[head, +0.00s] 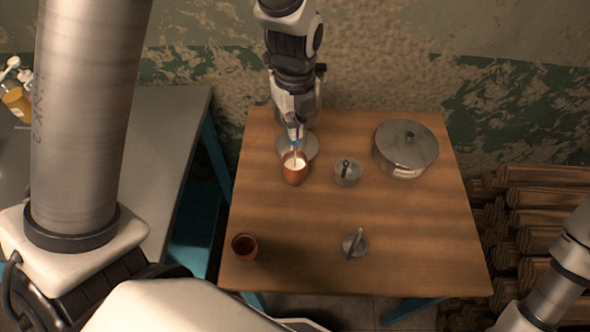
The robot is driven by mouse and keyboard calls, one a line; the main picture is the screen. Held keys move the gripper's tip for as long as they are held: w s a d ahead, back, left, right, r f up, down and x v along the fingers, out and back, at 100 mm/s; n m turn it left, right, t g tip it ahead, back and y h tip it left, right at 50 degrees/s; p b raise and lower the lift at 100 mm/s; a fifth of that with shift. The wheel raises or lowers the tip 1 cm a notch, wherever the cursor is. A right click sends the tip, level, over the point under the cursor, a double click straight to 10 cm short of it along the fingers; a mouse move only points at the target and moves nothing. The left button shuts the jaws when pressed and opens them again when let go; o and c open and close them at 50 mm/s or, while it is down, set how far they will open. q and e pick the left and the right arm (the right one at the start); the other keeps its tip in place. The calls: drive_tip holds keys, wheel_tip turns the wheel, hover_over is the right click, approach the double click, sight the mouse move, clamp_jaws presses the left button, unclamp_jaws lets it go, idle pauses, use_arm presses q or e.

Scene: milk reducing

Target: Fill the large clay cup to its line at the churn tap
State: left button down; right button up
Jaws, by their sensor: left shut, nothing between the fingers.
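A reddish clay cup (294,176) stands upright near the table's back left, with white milk showing inside. A small blue and white tap (294,143) is just above it, and a thin pale streak runs down towards the cup. The grey metal churn (312,146) is mostly hidden behind my gripper and wrist. My left gripper (293,124) is shut and empty at the tap. A second clay cup (244,247), dark inside, stands at the front left. I cannot see a fill line on either cup. My right gripper is out of view.
A lidded metal pot (405,150) stands at the wooden table's (300,225) back right. A small metal pot (347,173) is right of the milk cup, and a small metal piece with a handle (355,244) lies in front. The table's middle is clear. Firewood (535,205) is stacked at right.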

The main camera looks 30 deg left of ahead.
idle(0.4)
use_arm(q)
wheel_tip(320, 180, up, 8)
drive_tip(key=p, duration=0.7)
drive_tip(key=shift+f, duration=0.5)
drive_tip(key=shift+w, duration=0.1)
